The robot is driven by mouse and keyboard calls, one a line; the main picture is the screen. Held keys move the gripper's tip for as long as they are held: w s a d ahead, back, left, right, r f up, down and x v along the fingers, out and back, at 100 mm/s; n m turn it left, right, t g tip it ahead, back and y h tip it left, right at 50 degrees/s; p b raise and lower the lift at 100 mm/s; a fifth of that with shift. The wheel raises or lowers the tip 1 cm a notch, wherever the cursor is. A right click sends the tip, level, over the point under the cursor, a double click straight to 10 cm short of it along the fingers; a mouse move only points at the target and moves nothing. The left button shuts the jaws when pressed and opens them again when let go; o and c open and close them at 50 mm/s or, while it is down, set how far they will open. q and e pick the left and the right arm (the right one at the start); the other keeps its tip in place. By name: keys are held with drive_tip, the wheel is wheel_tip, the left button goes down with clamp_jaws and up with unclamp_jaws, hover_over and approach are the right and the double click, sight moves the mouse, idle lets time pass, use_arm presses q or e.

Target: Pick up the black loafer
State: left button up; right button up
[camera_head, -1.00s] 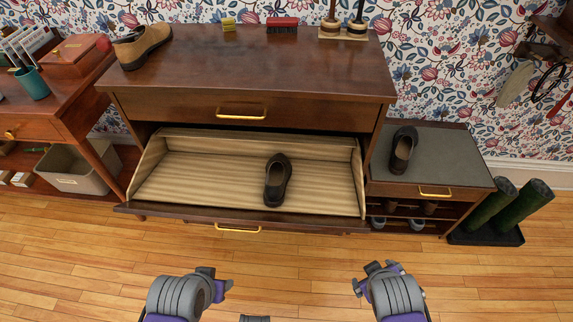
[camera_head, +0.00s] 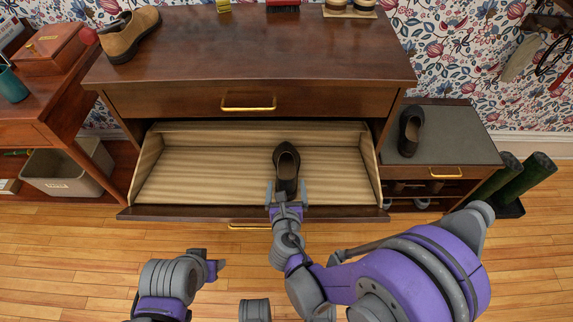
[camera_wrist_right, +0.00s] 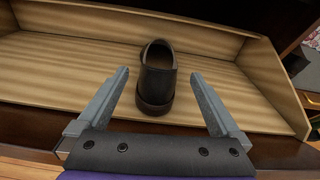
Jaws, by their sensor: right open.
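A black loafer (camera_head: 286,168) lies in the pulled-open, beige-lined drawer (camera_head: 210,180) of the dark wooden cabinet. It also shows in the right wrist view (camera_wrist_right: 156,82), with its heel end toward me. My right gripper (camera_head: 286,190) is open at the loafer's near end. In the wrist view its two fingers (camera_wrist_right: 160,78) stand on either side of the shoe, with a gap on each side. A second dark shoe (camera_head: 410,132) rests on the grey-topped bench at right. My left gripper (camera_head: 213,268) is low over the floor, apart from the shoes; its jaws are unclear.
The drawer's front edge (camera_head: 170,213) lies below my right gripper. A brown shoe (camera_head: 129,35) and a red brush stand on the cabinet top (camera_head: 250,60). A grey bin (camera_head: 62,172) is at left, green boots (camera_head: 525,178) at right. The drawer's left part is empty.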

drive_tip(key=b, duration=0.2)
hover_over(286, 172)
drive_tip(key=s, duration=0.4)
wheel_tip(286, 172, down, 4)
drive_tip(key=shift+w+r, duration=0.1)
drive_tip(key=shift+r, duration=0.15)
clamp_jaws()
